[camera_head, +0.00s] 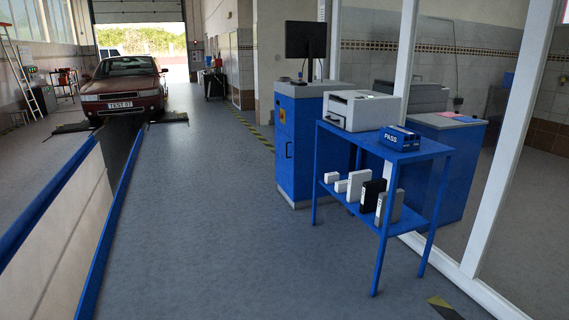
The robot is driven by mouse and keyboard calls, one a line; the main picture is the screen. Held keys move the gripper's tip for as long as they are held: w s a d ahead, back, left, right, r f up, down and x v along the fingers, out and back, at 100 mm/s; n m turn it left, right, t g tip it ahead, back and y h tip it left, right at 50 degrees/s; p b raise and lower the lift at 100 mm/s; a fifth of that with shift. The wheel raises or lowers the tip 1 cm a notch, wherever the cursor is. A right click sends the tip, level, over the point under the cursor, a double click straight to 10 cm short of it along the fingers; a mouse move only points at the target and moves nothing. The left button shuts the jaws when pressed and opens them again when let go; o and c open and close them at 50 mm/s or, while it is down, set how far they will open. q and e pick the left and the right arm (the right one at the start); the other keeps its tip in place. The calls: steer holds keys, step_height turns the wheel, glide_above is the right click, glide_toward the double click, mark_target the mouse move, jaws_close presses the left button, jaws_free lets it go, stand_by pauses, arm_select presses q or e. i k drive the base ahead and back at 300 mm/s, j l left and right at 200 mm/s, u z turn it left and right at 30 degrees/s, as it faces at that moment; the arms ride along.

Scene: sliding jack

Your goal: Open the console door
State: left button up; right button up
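The blue console (304,160) stands in the middle right of the head view, with a black monitor (306,40) on top. Its narrow front faces left toward the aisle. The console door (283,160) is on the lower part of that front, has a small dark handle (288,150) and looks closed. Neither of my grippers is in view.
A blue table (420,153) with a printer (361,110) stands just right of the console, with binders (372,194) on its lower shelf. A pit with blue rails (135,200) runs along the left, toward a red car (123,88). The grey floor between is clear.

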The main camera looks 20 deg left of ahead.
mark_target(284, 145)
steer(key=i+j+u, duration=0.5)
steer(key=i, duration=0.25)
steer(key=i+u, duration=0.5)
steer(key=i, duration=3.1)
